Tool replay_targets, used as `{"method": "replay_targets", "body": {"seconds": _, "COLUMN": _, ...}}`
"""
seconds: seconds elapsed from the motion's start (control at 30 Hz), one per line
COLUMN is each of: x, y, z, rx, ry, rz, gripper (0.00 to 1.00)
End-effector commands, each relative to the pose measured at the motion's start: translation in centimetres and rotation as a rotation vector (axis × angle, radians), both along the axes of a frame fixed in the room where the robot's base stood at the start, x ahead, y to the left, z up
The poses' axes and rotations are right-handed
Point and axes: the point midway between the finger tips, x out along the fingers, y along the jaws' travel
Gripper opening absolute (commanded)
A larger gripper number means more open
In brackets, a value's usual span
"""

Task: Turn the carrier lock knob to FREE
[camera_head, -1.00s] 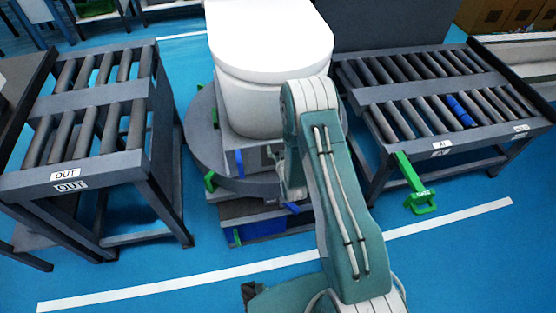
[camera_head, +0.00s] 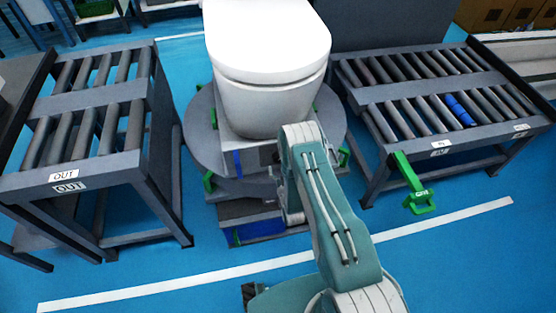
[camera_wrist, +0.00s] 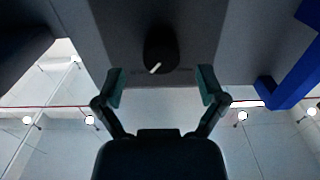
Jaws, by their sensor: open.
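The carrier lock knob (camera_wrist: 161,50) is a dark round knob with a white pointer line, on a grey panel in the wrist view. The pointer slants toward the lower left. Faint lettering beside the knob is too dim to read. My gripper (camera_wrist: 160,87) is open, its two fingertips apart below the knob and to either side, with nothing between them. In the head view, the carrier (camera_head: 240,160) bears a white toilet (camera_head: 265,60); my arm hides the knob and my gripper there.
A blue bar (camera_wrist: 295,75) juts out at the right in the wrist view. The OUT roller table (camera_head: 100,165) stands left. Another roller table (camera_head: 400,130) with a green handle (camera_head: 410,180) stands right. Blue floor lies open in front.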

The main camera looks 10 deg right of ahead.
Motion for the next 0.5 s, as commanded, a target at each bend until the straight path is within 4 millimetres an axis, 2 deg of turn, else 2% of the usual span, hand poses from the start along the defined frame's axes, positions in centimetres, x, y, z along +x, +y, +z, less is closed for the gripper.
{"method": "replay_targets", "body": {"seconds": 0.1, "x": 1.9, "y": 0.0, "z": 0.1, "rx": 0.000, "ry": -0.003, "rz": 0.001, "gripper": 0.90}}
{"method": "replay_targets", "body": {"seconds": 0.2, "x": 3.0, "y": 0.0, "z": 0.0, "rx": 0.000, "ry": -0.002, "rz": 0.001, "gripper": 0.90}}
{"method": "replay_targets", "body": {"seconds": 0.5, "x": 3.7, "y": 0.0, "z": 0.0, "rx": 0.000, "ry": 0.000, "rz": 0.000, "gripper": 0.90}}
